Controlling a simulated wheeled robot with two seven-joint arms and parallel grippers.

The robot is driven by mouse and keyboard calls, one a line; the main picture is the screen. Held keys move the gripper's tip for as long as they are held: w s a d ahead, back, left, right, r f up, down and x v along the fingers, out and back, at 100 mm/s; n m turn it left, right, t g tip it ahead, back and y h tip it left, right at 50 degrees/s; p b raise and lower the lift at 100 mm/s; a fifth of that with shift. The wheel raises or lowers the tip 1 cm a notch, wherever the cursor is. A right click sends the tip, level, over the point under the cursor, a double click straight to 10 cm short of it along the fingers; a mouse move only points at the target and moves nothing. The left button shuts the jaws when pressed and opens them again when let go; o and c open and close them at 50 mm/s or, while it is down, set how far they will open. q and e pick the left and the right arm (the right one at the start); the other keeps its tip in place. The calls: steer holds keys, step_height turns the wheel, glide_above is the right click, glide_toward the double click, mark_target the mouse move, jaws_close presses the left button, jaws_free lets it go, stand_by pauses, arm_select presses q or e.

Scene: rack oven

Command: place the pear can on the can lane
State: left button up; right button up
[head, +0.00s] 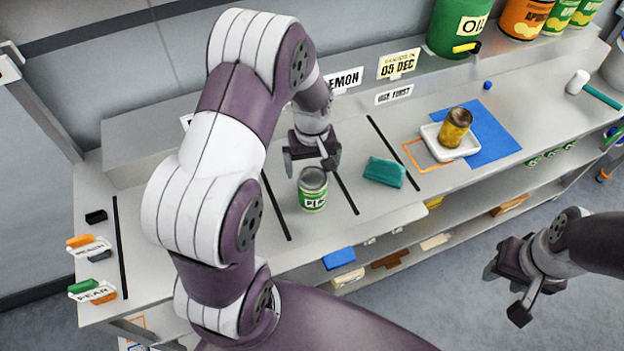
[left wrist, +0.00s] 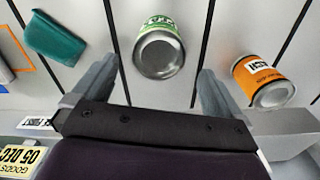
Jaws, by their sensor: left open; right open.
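The pear can (head: 313,196), with a green and white label, stands upright on the counter between two black divider strips. It also shows in the left wrist view (left wrist: 160,52), just beyond my fingertips and roughly centred between them. My left gripper (head: 312,160) is open and empty, just behind and above the can in the head view. In the left wrist view my left gripper (left wrist: 157,80) has its fingers wide apart, with the can not held. My right gripper (head: 505,292) is open and empty, out over the floor in front of the counter.
An orange-labelled can (left wrist: 264,82) stands one strip over; my left arm hides it in the head view. A white tray (head: 431,133) holds a yellow-brown can. Divider strips (head: 119,245) and signs mark the counter.

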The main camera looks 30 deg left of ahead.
arm_select(q)
step_height(320, 180, up, 2)
steer(key=shift+r, duration=0.1)
steer(key=s+d+r+m+b, duration=0.1)
steer(key=s+d+r+m, duration=0.1)
steer(key=s, duration=0.4)
steer(key=s+d+r+m+t+b, duration=0.1)
steer(key=s+d+r+m, duration=0.1)
steer(key=s+d+m, duration=0.2)
steer(key=shift+s+m+b, duration=0.4)
steer(key=shift+s+m, duration=0.45)
steer(key=shift+m, duration=0.05)
